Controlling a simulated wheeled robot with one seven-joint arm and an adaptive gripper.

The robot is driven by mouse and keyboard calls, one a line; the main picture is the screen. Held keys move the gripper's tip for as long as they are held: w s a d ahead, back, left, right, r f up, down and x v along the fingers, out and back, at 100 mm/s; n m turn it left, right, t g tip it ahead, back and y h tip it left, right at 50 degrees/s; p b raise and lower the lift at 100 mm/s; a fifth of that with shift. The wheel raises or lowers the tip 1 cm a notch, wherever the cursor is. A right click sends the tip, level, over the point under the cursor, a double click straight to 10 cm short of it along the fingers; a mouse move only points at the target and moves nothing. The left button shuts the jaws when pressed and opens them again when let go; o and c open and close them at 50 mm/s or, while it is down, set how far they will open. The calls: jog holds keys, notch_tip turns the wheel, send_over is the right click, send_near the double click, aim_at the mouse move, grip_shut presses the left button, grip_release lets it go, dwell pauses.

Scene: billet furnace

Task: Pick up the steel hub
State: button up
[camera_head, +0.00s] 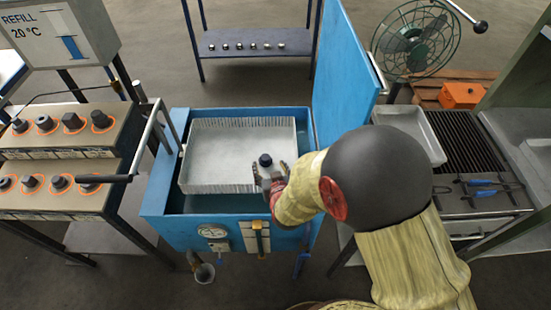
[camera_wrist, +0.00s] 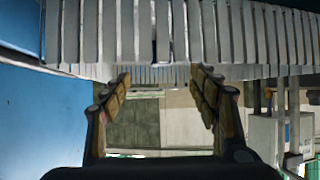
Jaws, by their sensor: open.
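My gripper (camera_head: 268,174) is at the front right part of the white ribbed tray (camera_head: 215,186) in the blue tank. In the wrist view its two fingers (camera_wrist: 162,80) stand apart with nothing between them. The ribbed wall (camera_wrist: 165,35) crosses the top of that view, close beyond the fingertips. I cannot tell which part is the steel hub. Several dark metal parts (camera_head: 72,121) sit on orange-glowing rings on the two-step rack at left. Several small shiny parts (camera_head: 240,46) stand in a row on the blue shelf at the back.
The blue tank (camera_head: 158,197) has a raised lid (camera_head: 346,65) at its right and a gauge (camera_head: 212,231) in front. A rail handle (camera_head: 150,137) stands between rack and tank. At right are a metal tray (camera_head: 412,122), a grate bench with blue-handled tongs (camera_head: 487,193), and a fan (camera_head: 416,40).

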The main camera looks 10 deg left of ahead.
aim_at(265, 158)
jog(key=b+x, duration=0.2)
jog(key=x, duration=0.4)
jog(key=shift+w+a+f+b, duration=0.2)
jog(key=shift+w+b, duration=0.05)
jog(key=shift+b, duration=0.05)
jog(key=shift+w+a, duration=0.15)
jog(key=shift+w, duration=0.2)
jog(key=c, duration=1.5)
grip_shut()
